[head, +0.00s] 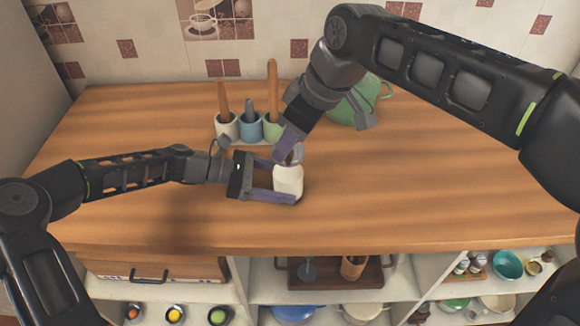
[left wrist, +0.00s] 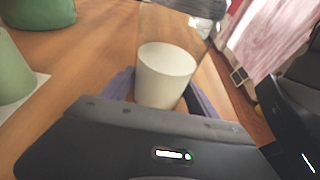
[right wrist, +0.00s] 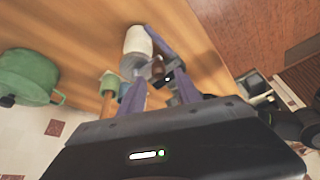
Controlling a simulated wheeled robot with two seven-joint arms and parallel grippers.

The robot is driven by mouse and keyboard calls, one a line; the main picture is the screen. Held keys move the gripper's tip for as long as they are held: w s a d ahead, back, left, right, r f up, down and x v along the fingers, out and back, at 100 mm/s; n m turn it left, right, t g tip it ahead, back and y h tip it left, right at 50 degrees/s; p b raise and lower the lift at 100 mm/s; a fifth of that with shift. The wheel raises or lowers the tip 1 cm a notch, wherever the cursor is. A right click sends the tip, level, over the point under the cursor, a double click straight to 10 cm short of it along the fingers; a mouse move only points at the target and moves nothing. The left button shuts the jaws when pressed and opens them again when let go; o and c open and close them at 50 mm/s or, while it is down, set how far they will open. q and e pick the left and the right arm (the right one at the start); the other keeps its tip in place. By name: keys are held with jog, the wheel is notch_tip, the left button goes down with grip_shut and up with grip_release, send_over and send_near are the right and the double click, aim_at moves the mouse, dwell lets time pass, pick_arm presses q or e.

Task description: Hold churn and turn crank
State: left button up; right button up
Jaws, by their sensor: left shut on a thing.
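The churn (head: 288,181), a clear jar with white contents and a grey top, stands upright on the wooden counter. My left gripper (head: 282,182) is shut around its body from the left; the left wrist view shows the churn (left wrist: 166,75) between the purple fingers. My right gripper (head: 287,150) reaches down from the upper right to the churn's top. In the right wrist view its fingers (right wrist: 158,88) are apart, with a small brown knob (right wrist: 157,69), apparently of the crank, near their tips. The crank's arm is mostly hidden, and contact is unclear.
Behind the churn stand several small cups with wooden tools (head: 250,126) on a pale tray. A green pot (head: 350,105) stands at the back, partly behind my right arm. Open shelves (head: 238,270) with dishes lie below the counter edge. The counter's right side is clear.

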jog(key=shift+f, duration=1.25)
jog(key=c, duration=0.9)
jog(key=shift+o, duration=0.2)
jog(key=shift+a, duration=0.1)
